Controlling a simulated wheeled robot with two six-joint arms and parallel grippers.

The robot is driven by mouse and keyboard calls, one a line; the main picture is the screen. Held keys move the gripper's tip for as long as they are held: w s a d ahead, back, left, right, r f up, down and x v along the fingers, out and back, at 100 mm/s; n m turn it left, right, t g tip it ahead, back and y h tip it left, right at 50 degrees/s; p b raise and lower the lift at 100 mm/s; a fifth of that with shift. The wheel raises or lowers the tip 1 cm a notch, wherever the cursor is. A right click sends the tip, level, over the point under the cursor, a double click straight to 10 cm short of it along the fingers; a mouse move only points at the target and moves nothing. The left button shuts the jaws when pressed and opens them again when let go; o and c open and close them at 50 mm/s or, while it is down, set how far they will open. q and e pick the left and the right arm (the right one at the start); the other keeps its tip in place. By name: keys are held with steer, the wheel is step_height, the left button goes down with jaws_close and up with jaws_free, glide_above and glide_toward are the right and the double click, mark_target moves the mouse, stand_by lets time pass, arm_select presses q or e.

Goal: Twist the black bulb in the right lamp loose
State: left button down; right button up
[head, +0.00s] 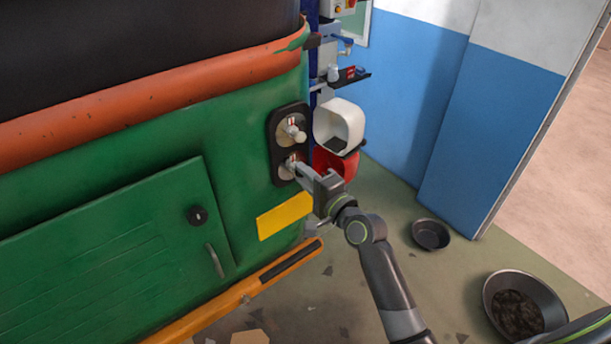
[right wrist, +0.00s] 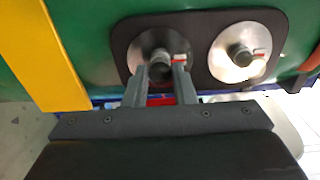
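The right lamp is a black plate (head: 275,150) with two round silver sockets on the green rear of the rickshaw. In the head view its upper socket holds a pale bulb (head: 296,132); the lower socket is mostly hidden by my right gripper (head: 297,170). The right wrist view shows a black bulb (right wrist: 159,67) in the left-hand socket (right wrist: 146,48). The fingers of my right gripper (right wrist: 165,72) stand close on either side of this bulb and seem to hold it. The other socket (right wrist: 232,68) shows at right, clear of the fingers. My left gripper is out of view.
A white bin (head: 340,122) and a red bin (head: 340,163) hang close to the right of the lamp. A yellow plate (head: 284,217) and an orange bumper bar (head: 215,305) lie below. Dark pans (head: 430,235) stand on the floor at right.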

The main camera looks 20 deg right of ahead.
steer(key=shift+c, duration=1)
steer(key=shift+f, duration=0.1)
steer(key=shift+n+b, duration=1.2)
steer(key=shift+n, duration=0.8)
